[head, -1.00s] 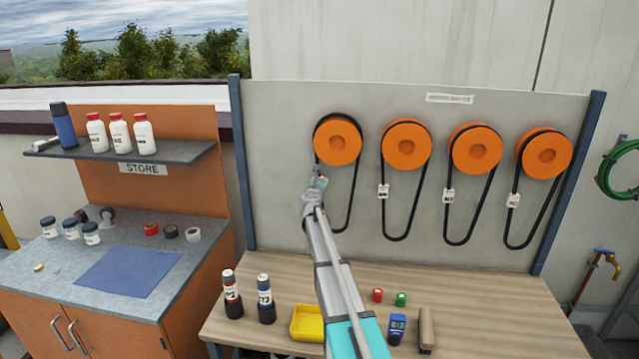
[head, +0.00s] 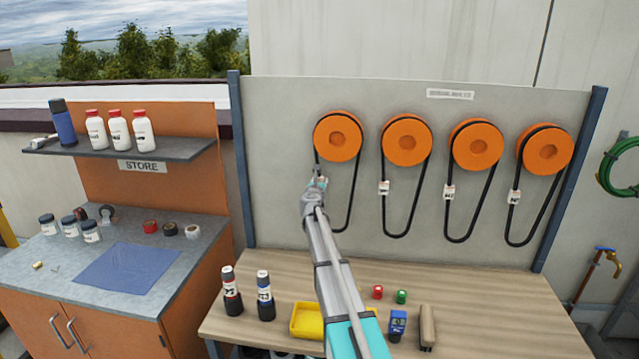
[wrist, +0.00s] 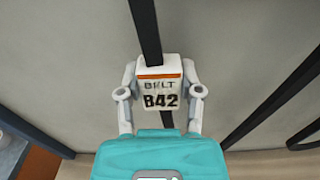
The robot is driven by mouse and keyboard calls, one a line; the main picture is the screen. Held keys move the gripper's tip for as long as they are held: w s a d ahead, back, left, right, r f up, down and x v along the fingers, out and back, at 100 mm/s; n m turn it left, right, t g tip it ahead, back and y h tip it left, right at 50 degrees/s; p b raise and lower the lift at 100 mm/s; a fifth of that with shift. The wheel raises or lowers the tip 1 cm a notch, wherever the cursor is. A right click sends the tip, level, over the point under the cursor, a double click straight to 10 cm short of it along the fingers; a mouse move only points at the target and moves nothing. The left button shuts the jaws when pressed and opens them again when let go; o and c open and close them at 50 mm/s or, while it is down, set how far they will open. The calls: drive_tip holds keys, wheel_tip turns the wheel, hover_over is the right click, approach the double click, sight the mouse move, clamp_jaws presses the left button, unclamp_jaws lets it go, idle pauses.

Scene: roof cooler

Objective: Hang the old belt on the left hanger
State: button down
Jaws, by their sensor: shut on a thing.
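The leftmost orange hanger (head: 338,136) is a round disc on the grey panel. A black belt (head: 353,195) hangs at it, with strands running up to both sides of the disc; its lower bend is partly hidden behind my arm. My gripper (head: 318,184) is at the belt's left strand, below the disc. In the wrist view its two fingers are closed on either side of a white tag (wrist: 160,92) with an orange stripe, reading BELT B42. The black strand (wrist: 145,28) runs straight up from the tag.
Three more orange hangers hold black tagged belts to the right (head: 406,140). The bench (head: 470,300) below carries a yellow tray (head: 306,320), two dark bottles, small red and green items and a blue device. A store shelf (head: 120,149) stands left.

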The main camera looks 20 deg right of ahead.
drive_tip(key=shift+c, duration=0.9)
unclamp_jaws()
drive_tip(key=v, duration=1.2)
